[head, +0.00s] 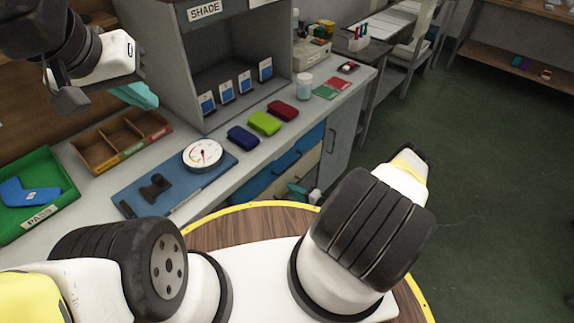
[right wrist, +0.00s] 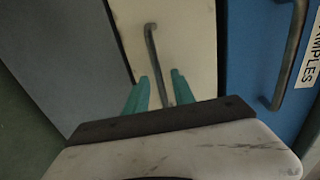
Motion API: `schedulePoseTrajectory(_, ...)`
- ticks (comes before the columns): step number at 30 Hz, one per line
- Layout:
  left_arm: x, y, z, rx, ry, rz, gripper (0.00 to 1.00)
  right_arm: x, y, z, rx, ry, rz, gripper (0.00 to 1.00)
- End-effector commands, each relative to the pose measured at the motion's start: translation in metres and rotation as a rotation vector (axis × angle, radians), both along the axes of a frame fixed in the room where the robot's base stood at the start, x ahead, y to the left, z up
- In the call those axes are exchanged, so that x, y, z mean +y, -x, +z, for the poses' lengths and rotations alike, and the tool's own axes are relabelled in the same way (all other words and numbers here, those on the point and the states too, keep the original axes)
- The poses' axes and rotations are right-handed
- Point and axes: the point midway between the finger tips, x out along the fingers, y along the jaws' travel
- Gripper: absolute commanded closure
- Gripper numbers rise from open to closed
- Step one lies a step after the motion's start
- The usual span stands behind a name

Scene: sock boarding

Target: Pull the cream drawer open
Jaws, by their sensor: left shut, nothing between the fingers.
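The cream drawer (head: 306,164) is in the front of the grey bench, beside blue fronts, and looks closed. In the right wrist view its cream front (right wrist: 190,40) fills the middle, with a grey bar handle (right wrist: 152,48). My right gripper (right wrist: 160,78) has its teal fingers apart, one on each side of the handle, with gaps visible at the tips. In the head view my right gripper (head: 297,190) is low by the drawer, partly hidden by my arm. My left gripper (head: 138,95) is shut and empty above the bench at upper left, far from the drawer.
A blue drawer (right wrist: 250,50) with its own handle adjoins the cream one. The bench top holds a green tray (head: 60,212), a wooden divided box (head: 120,140), a dial gauge (head: 203,154) and folded socks (head: 264,123). Open green floor lies to the right.

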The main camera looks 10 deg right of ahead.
Motion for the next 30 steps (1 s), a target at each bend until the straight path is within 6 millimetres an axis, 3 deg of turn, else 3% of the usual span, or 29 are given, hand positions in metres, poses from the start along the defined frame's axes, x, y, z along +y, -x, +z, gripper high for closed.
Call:
schedulePoseTrajectory(5,0.0,0.0,0.0,0.0,0.0,0.0,1.0,-0.0002,-0.0001,0.0,0.0,0.0,0.0,0.69)
schedulePoseTrajectory(9,0.0,0.0,0.0,0.0,0.0,0.0,1.0,-0.0003,0.0,0.0001,0.0,0.0,0.0,0.97)
schedulePoseTrajectory(10,0.0,0.0,0.0,0.0,0.0,0.0,1.0,-0.0003,0.0,0.0001,0.0,0.0,0.0,1.0)
schedulePoseTrajectory(30,0.0,0.0,0.0,0.0,0.0,0.0,1.0,-0.0006,0.0,0.0001,0.0,0.001,0.0,1.0)
